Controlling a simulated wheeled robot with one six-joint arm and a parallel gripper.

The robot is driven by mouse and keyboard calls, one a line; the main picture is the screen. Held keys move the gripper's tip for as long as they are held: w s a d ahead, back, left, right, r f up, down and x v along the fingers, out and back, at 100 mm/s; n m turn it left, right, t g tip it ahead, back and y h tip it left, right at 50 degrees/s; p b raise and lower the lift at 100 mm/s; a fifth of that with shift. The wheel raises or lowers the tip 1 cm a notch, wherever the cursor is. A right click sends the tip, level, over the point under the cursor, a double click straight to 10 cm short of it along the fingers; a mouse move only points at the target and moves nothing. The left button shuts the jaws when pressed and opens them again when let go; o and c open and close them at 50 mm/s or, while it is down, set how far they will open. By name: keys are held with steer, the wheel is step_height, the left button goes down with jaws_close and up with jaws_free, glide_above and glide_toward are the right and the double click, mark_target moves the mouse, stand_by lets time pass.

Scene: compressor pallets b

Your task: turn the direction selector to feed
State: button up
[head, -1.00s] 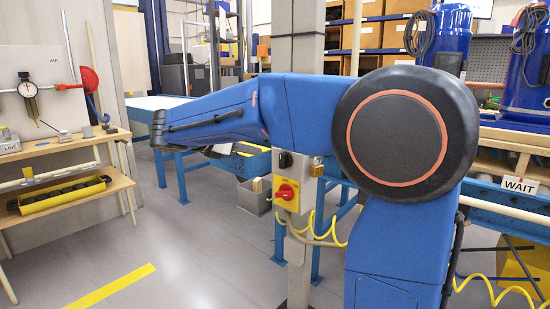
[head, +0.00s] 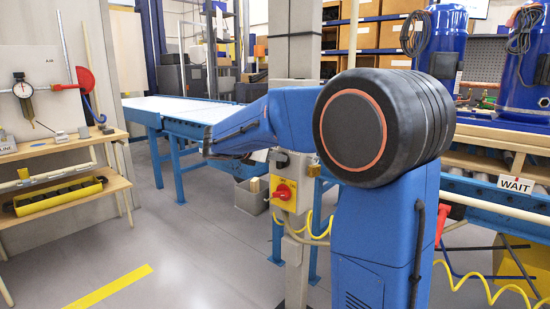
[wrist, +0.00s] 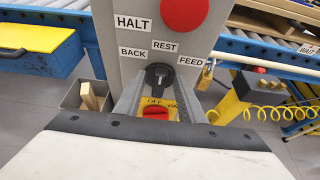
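The direction selector (wrist: 159,75) is a round black knob with a pale mark, on a grey post below the labels BACK (wrist: 132,53), REST (wrist: 165,47) and FEED (wrist: 190,62). Its mark points roughly up, towards REST. My gripper (wrist: 160,82) is at the knob in the wrist view. Its two grey fingers are apart, one on each side of the knob. I cannot tell whether they touch it. In the head view the selector (head: 281,160) shows small and dark on the post, and my arm hides the gripper.
A red rotary OFF/ON switch (wrist: 155,113) on a yellow plate sits just below the selector. A red button (wrist: 184,12) by HALT is above. A brass padlock (wrist: 207,75) hangs at the right, near a yellow coiled hose (wrist: 266,112). A grey bin (wrist: 92,97) stands left.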

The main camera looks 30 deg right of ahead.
steer(key=shift+w+d+f, duration=0.1)
steer(key=shift+d+f, duration=0.05)
steer(key=shift+d, duration=0.1)
steer(key=shift+c, duration=0.6)
jaws_close()
steer(key=shift+s+d+f+m+t+y, duration=0.1)
steer(key=shift+s+m+t, duration=0.2)
steer(key=shift+m+t, duration=0.55)
steer(key=shift+s+d+f+m+t+y, duration=0.2)
steer(key=shift+m+t, duration=0.3)
steer(key=shift+m, duration=0.7)
steer(key=shift+s+d+f+m+t, duration=0.1)
steer(key=shift+s+m+t, duration=0.25)
steer(key=shift+m+t, duration=0.5)
steer(key=shift+m, duration=0.3)
